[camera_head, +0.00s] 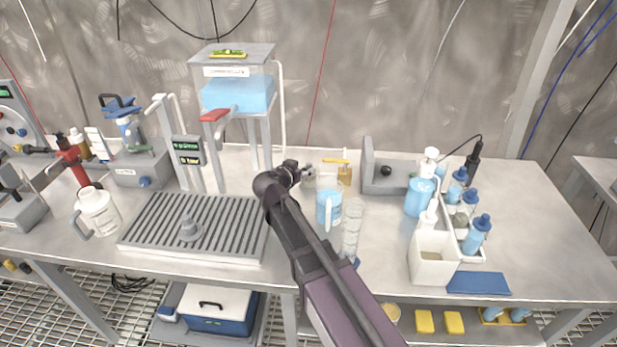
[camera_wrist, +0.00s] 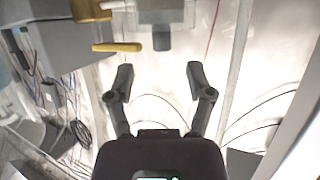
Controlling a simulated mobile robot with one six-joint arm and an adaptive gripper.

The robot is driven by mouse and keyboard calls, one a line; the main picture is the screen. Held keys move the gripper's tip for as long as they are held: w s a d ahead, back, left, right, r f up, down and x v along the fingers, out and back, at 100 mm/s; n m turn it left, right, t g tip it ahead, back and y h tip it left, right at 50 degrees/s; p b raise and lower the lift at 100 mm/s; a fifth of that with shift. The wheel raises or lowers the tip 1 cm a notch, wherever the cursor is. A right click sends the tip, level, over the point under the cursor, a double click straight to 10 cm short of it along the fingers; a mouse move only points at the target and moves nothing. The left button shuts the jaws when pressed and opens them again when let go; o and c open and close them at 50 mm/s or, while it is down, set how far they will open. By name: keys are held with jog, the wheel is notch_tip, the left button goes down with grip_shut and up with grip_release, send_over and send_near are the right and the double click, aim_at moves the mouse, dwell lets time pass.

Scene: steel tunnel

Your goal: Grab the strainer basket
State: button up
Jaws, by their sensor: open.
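My gripper (camera_wrist: 160,80) is open in the wrist view, with nothing between its two fingers. In the head view my gripper (camera_head: 306,170) is at the back middle of the bench, behind the blue-filled jug. I cannot tell for sure which thing is the strainer basket. A brass fitting (camera_head: 345,175) with a yellow handle (camera_head: 335,161) stands close to my gripper. The brass part (camera_wrist: 90,8) and yellow handle (camera_wrist: 117,47) also show beyond the left finger in the wrist view. A grey cone-like piece (camera_head: 190,230) sits on the slotted drain tray, well left of my gripper.
The blue-filled jug (camera_head: 328,207) and a clear ribbed cylinder (camera_head: 352,228) stand near my arm. Bottles in a white caddy (camera_head: 470,254) stand right. The far right bench is clear.

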aim_at(308, 165)
jog(key=shift+b+x, duration=0.8)
jog(key=shift+x, duration=1.2)
jog(key=shift+w+d+f, duration=0.15)
jog(key=shift+w+f, duration=0.1)
jog(key=shift+w, duration=0.35)
grip_shut()
